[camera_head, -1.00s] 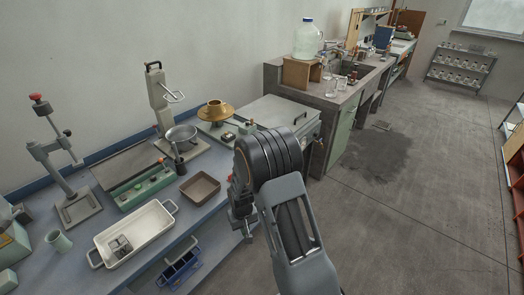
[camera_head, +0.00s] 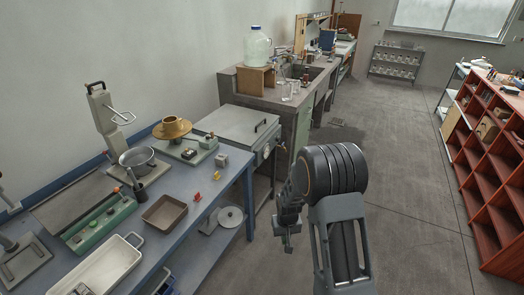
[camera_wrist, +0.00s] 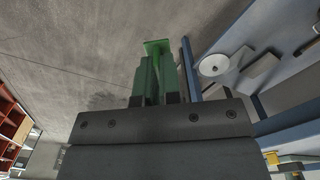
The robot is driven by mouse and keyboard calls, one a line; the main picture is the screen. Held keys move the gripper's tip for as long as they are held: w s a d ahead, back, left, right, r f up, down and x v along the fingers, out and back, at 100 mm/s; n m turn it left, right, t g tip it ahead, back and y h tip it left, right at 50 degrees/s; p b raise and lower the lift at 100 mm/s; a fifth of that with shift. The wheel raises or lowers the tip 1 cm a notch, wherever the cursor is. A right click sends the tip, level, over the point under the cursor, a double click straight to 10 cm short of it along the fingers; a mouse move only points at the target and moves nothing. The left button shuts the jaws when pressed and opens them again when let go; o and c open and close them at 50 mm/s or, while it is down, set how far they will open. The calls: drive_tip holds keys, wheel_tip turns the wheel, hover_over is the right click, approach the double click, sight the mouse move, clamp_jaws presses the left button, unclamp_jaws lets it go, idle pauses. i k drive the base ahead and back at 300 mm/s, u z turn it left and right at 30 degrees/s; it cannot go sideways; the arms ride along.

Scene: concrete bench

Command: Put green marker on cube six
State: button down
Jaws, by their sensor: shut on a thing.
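My gripper (camera_head: 287,238) hangs over the floor, right of the blue bench, clear of its edge. In the wrist view the gripper (camera_wrist: 157,85) is shut on a green piece, the green marker (camera_wrist: 157,47), whose flat end shows beyond the fingertips. In the head view the marker is too small to make out. A small grey cube (camera_head: 221,160) stands on the bench near its right end. No number can be read on it, so I cannot tell whether it is cube six.
The blue bench (camera_head: 172,238) holds a brown tray (camera_head: 164,212), a white tray (camera_head: 108,268), a metal pan (camera_head: 138,159) and small red and yellow pieces. A red shelf (camera_head: 482,180) stands at the right. The floor (camera_head: 410,235) between is open.

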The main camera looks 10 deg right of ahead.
sight(221, 156)
drive_tip(key=z, duration=1.25)
drive_tip(key=i, duration=1.3)
drive_tip(key=u, duration=1.3)
